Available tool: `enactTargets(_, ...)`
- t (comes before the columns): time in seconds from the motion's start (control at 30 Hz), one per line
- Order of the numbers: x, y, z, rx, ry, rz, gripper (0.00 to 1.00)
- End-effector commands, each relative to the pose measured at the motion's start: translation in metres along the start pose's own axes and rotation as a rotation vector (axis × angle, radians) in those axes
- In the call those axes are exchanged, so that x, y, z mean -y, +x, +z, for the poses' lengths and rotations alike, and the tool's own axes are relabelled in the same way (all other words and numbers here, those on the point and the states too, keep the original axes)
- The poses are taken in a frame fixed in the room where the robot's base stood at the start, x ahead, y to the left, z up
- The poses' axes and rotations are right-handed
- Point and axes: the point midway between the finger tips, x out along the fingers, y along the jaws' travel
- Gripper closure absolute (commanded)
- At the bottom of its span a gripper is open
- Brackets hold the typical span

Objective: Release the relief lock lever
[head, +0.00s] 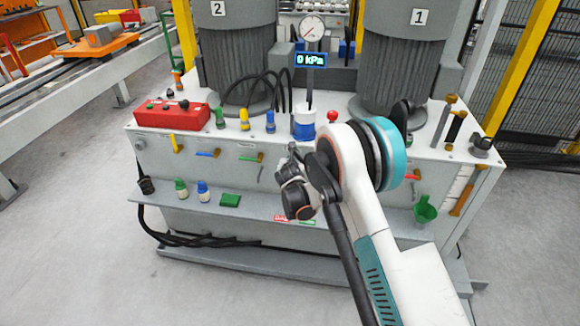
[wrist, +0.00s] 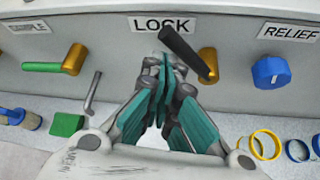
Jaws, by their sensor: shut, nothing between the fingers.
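The lock lever (wrist: 184,50) shows in the wrist view as a black handle tilted from upper left to lower right, beside a brass hub (wrist: 208,63), under a LOCK label (wrist: 161,25). My gripper (wrist: 164,66) is shut and empty. Its teal fingers are at the lever's left and below it; I cannot tell whether they touch it. In the head view my gripper (head: 292,150) is at the front panel's upper edge, and my arm hides the lever. A blue relief knob (wrist: 271,72) sits right of the lever, under a RELIEF label (wrist: 289,31).
A green-handled lever (wrist: 50,67) and a grey hook (wrist: 93,94) are left of my fingers. Yellow rings (wrist: 264,145) lie below right. In the head view, a red box (head: 171,115) stands on the bench, and the gauge display (head: 311,59) reads 0 kPa.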

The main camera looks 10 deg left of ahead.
Motion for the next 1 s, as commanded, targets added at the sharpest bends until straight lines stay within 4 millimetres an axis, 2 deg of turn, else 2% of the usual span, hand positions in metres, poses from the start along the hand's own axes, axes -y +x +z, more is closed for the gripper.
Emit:
enactTargets(0.67,0.015,-0.014,0.025,0.000,0.000,-0.001,1.00)
enactTargets(1.0,0.021,-0.017,0.029,0.001,0.099,0.058,1.00)
